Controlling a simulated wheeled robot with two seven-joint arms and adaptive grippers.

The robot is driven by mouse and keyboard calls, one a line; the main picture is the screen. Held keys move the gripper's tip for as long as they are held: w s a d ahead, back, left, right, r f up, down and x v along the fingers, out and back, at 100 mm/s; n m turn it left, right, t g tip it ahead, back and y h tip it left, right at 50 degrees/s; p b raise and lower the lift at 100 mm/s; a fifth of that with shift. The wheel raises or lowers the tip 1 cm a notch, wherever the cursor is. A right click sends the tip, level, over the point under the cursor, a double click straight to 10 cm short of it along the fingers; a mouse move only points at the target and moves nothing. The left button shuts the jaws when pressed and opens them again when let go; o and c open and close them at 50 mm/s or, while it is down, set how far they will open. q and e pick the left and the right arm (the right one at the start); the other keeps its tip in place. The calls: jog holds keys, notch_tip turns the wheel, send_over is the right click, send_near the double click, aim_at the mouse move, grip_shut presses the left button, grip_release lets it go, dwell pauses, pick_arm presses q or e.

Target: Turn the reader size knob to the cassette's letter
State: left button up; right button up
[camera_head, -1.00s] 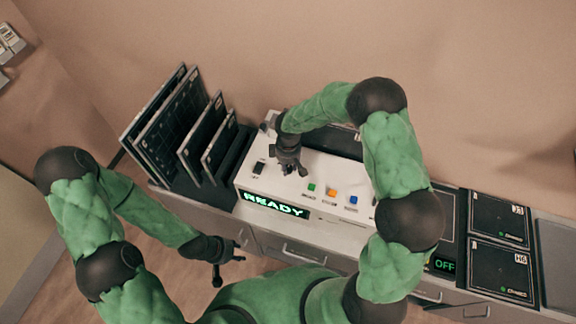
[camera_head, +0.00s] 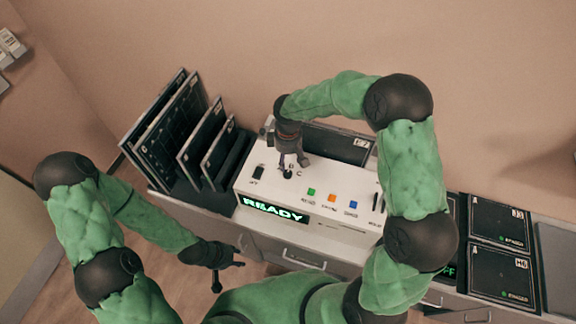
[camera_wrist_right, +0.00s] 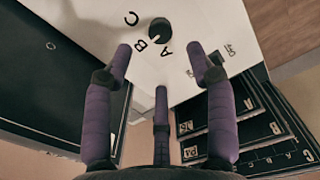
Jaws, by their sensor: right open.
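The size knob (camera_head: 288,174) is a small black dial on the white reader (camera_head: 265,190), with letters beside it. My left gripper (camera_head: 229,274) is open and empty before the counter.
The reader's display (camera_head: 273,209) reads READY. Green, orange and blue buttons (camera_head: 332,198) sit right of the knob, and a black switch (camera_head: 258,172) left of it. Several dark panels stand in a rack (camera_head: 236,165) at left. Dark cassettes (camera_head: 500,272) lie at right.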

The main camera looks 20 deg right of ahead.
jog(key=shift+r, duration=1.65)
jog(key=shift+f, duration=0.1)
